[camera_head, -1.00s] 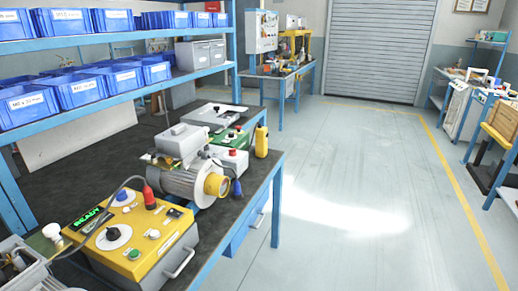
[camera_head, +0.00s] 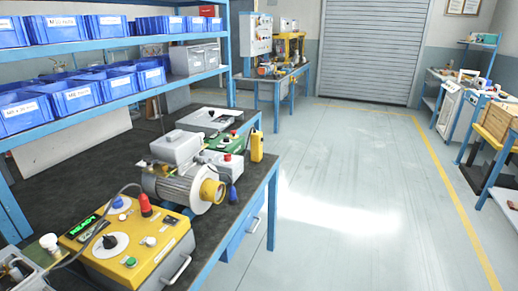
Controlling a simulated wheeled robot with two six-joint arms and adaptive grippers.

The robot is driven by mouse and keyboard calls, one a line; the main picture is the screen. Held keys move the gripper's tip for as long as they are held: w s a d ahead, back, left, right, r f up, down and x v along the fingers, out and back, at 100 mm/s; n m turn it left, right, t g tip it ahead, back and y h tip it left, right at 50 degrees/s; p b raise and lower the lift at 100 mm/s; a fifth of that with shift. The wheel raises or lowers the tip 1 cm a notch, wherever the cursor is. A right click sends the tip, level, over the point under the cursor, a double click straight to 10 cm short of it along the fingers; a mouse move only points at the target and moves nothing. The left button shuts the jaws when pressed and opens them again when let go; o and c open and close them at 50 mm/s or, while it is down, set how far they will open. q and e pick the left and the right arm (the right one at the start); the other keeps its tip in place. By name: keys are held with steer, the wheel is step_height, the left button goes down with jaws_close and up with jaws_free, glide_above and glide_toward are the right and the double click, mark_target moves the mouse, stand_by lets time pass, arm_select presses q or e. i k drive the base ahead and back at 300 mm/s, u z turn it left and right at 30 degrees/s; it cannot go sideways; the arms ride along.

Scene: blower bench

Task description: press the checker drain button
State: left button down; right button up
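The checker (camera_head: 108,264) is a yellow box at the near left end of the dark bench. Its top carries a lit green display (camera_head: 84,226), a black knob on a white dial (camera_head: 110,242), a blue button (camera_head: 117,202), a green button (camera_head: 130,262) and a small white button (camera_head: 150,241). I cannot read which one is marked drain. Neither of my grippers is in view.
A blower motor (camera_head: 178,186) with a yellow end stands right behind the checker. A green box with a red button (camera_head: 227,158) and a yellow bottle (camera_head: 257,143) are farther back. Blue bins (camera_head: 75,93) fill shelves above the bench. The floor to the right is clear.

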mark_target(150, 242)
steer(key=u, duration=1.45)
